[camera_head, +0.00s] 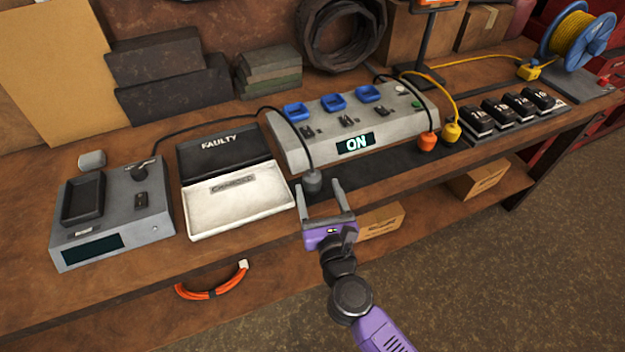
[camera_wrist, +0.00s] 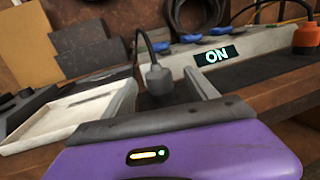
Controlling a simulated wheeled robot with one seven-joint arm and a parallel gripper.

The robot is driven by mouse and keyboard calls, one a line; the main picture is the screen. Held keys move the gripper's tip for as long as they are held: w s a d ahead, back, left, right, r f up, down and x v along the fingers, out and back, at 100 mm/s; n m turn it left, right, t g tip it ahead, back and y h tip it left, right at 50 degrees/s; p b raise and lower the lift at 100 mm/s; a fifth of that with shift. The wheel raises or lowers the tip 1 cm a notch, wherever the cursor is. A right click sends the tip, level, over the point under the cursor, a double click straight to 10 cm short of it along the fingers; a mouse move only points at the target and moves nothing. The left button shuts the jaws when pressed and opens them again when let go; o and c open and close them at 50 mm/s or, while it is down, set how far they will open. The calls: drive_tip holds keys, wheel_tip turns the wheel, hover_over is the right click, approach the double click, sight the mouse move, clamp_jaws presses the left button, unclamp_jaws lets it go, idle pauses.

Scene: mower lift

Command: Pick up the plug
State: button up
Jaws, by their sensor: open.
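A grey plug (camera_head: 312,182) on a black cable stands upright at the table's front, before the grey station marked ON. My gripper (camera_head: 319,184) is open, its two fingers pointing at the plug from the table's front edge. In the wrist view the plug (camera_wrist: 158,79) shows between the fingertips (camera_wrist: 162,76), nearer the left one. I see no clear contact, and I cannot tell how deep it sits between the fingers. An orange plug (camera_head: 428,143) and a yellow plug (camera_head: 451,131) stand farther right.
The station (camera_head: 293,149) with blue latches is behind the plug. A white tray (camera_head: 240,216) marked CHARGED is close on the left, beside a black FAULTY tray (camera_head: 205,158). A grey device (camera_head: 135,235) stands far left. Several black blocks (camera_head: 478,122) sit at right.

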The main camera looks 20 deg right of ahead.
sight(314, 183)
drive_tip(key=w, duration=0.5)
drive_tip(key=shift+w+d+f, duration=0.1)
drive_tip(key=shift+d, duration=0.2)
drive_tip(key=c, duration=1.4)
clamp_jaws()
drive_tip(key=shift+p, duration=0.3)
